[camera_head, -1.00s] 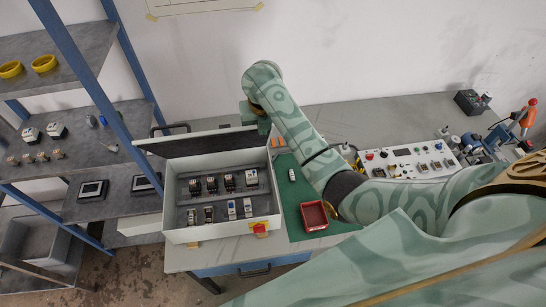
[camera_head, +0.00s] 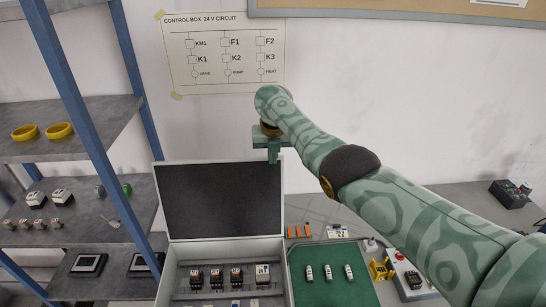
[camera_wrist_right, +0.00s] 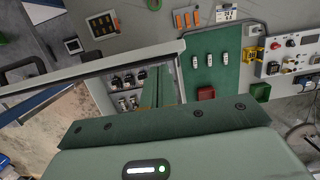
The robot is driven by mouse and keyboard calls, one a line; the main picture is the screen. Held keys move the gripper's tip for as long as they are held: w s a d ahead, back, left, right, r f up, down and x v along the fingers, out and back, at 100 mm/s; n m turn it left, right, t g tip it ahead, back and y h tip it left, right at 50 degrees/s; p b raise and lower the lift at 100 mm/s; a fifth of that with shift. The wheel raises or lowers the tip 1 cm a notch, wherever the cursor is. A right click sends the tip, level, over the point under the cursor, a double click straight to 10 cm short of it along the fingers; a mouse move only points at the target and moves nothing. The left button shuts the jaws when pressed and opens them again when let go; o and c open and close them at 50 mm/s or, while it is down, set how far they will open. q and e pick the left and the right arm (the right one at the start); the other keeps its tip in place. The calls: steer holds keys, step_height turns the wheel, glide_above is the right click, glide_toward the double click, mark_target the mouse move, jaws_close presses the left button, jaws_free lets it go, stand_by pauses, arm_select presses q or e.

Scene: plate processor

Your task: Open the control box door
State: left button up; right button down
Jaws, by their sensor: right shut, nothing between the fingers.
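The control box (camera_head: 225,248) is a light grey case on the bench, holding rows of small electrical parts. It also shows in the right wrist view (camera_wrist_right: 101,94). Its door (camera_head: 217,201) stands raised at the back edge, dark inner face toward me, with the box open below. My right gripper (camera_head: 274,157) is shut and empty at the door's upper right corner; I cannot tell whether it touches. In the right wrist view its green fingers (camera_wrist_right: 158,88) point down beside the door's pale edge (camera_wrist_right: 130,58). My left gripper is not in view.
A green mat (camera_head: 333,276) with small white parts lies right of the box. A yellow part (camera_head: 381,269) and a control panel (camera_head: 408,280) are farther right. A shelf rack (camera_head: 80,150) stands at left. A circuit poster (camera_head: 222,55) hangs on the wall.

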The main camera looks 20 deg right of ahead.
steer(key=shift+w+d+f, duration=0.1)
steer(key=shift+w, duration=0.35)
steer(key=shift+s, duration=0.15)
